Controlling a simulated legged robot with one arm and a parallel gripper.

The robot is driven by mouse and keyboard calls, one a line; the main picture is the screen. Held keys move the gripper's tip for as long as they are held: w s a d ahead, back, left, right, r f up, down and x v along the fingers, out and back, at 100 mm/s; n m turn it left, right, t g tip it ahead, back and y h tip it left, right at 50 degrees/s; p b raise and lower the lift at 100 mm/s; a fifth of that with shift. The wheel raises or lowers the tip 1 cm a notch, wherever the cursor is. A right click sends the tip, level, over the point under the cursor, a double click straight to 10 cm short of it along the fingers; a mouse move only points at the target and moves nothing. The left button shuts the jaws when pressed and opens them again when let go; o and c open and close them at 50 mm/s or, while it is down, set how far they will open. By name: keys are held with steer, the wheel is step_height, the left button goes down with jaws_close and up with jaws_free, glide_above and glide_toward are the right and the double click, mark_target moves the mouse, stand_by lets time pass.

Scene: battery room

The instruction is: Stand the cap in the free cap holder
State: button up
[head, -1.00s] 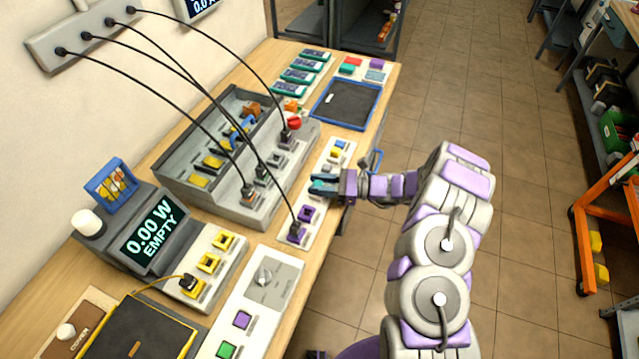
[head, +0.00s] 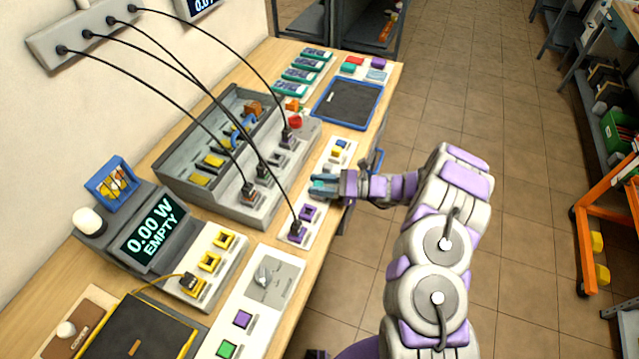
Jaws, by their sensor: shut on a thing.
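My gripper (head: 324,187) is low over the white strip (head: 318,228) along the front edge of the bench. It is shut on the cap, which is small and mostly hidden by the fingers, so its shape and tilt cannot be told. On the same strip, a blue piece (head: 341,143) and a yellow piece (head: 337,154) stand beyond the gripper. A purple square socket (head: 308,213) and a purple plug (head: 297,230) with a black cable lie nearer. I cannot tell which place on the strip is the free cap holder; the fingers cover part of it.
A grey open case (head: 262,212) with yellow parts and cabled plugs stands left of the strip. Black cables hang across from the wall. A blue-rimmed dark tray (head: 347,104) lies beyond. A display reading "0.00 W EMPTY" (head: 152,232) stands at left.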

steer(key=shift+f, duration=0.2)
steer(key=o, duration=0.7)
steer(key=shift+s+d+p, duration=0.2)
steer(key=shift+d+p, duration=0.45)
steer(key=shift+d, duration=2.1)
steer(key=shift+s+d+p, duration=0.15)
steer(key=shift+d+p, duration=0.45)
steer(key=shift+d, duration=2.15)
